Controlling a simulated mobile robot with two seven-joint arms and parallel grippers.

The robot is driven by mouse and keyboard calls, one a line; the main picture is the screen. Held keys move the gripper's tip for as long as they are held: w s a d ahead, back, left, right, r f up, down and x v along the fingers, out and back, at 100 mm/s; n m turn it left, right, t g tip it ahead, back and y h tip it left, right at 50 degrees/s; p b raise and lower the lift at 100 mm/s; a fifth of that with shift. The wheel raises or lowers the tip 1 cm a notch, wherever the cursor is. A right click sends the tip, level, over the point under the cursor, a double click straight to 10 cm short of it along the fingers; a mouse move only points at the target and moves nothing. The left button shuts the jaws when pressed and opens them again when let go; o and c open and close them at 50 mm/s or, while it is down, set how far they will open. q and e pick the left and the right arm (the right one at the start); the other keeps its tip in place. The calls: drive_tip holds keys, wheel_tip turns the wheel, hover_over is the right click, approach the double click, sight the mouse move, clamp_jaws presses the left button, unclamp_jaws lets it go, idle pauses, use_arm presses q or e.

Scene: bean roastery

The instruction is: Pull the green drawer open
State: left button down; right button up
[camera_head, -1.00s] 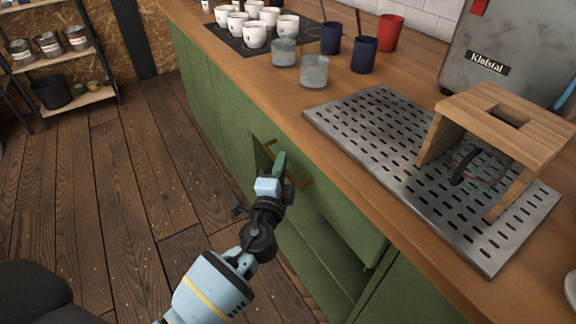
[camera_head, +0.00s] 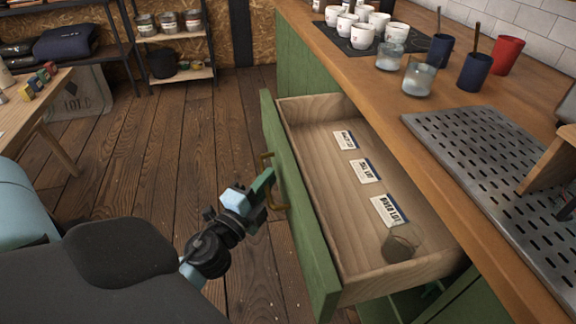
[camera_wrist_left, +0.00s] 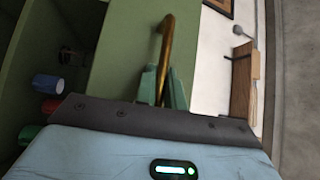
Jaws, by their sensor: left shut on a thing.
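The green drawer (camera_head: 302,205) stands far out from the counter, its wooden inside showing in the head view. Several labelled cards lie in a row on its floor, with a glass (camera_head: 401,243) near its front right corner. Its brass handle (camera_head: 273,181) is on the green front and also shows in the left wrist view (camera_wrist_left: 166,45). My left gripper (camera_head: 268,184) is shut on the handle, with a finger on either side of the bar in the wrist view (camera_wrist_left: 161,87). My right gripper is not in view.
The wooden counter (camera_head: 393,98) holds cups, glasses and a perforated metal tray (camera_head: 480,150). A shelf with tins (camera_head: 167,24) and a low table (camera_head: 35,105) stand at the back left. Wooden floor (camera_head: 130,160) lies clear left of the drawer.

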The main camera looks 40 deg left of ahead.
use_arm(q)
drive_tip(key=shift+s+a, duration=0.75)
drive_tip(key=shift+s, duration=0.2)
drive_tip(key=c, duration=1.5)
unclamp_jaws()
drive_tip(key=s+d+f+b, duration=0.1)
drive_tip(key=s+b, duration=0.2)
drive_tip(key=s, duration=0.4)
drive_tip(key=shift+s, duration=0.3)
